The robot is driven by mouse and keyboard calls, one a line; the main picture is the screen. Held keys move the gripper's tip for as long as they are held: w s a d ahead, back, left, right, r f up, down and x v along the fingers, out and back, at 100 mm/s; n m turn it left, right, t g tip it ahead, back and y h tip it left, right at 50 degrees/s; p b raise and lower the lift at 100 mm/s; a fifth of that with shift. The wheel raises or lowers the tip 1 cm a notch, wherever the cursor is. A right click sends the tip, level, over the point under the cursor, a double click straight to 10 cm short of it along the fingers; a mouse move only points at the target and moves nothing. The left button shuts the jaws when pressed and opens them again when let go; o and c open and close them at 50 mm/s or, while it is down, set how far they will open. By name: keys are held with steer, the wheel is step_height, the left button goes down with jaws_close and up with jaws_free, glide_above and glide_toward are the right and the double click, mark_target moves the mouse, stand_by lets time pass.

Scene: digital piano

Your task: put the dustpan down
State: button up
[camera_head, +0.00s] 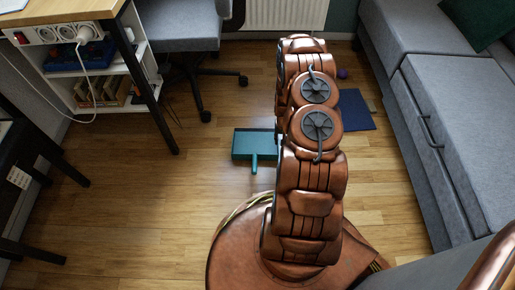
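The teal dustpan (254,144) shows left of my copper arm, over the wooden floor, with its short handle (254,164) pointing down the picture. It looks flat and level; I cannot tell for sure whether it rests on the floor. Its right edge lies close to the arm in the picture. My arm stretches up the middle of the view, and its own links hide its far end. My gripper is not in view, so no hold on the dustpan can be seen.
A grey sofa (450,140) stands at right. A desk with shelves (115,75) and an office chair (185,35) are at upper left. A dark blue flat item (358,112) and a small purple object (342,73) lie right of my arm. Floor (150,200) at left is clear.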

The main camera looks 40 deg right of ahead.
steer(key=shift+w+a+f+b, duration=0.15)
steer(key=shift+f+b, duration=0.25)
steer(key=shift+f, duration=0.5)
steer(key=shift+a+f+b, duration=0.2)
steer(key=shift+f+b, duration=0.2)
steer(key=shift+f, duration=0.5)
steer(key=shift+w+a+f+b, duration=0.1)
steer(key=shift+w+f+b, duration=0.1)
steer(key=shift+f+b, duration=1.35)
steer(key=shift+f+p, duration=0.35)
steer(key=shift+p, duration=0.15)
steer(key=shift+c, duration=0.2)
jaws_close()
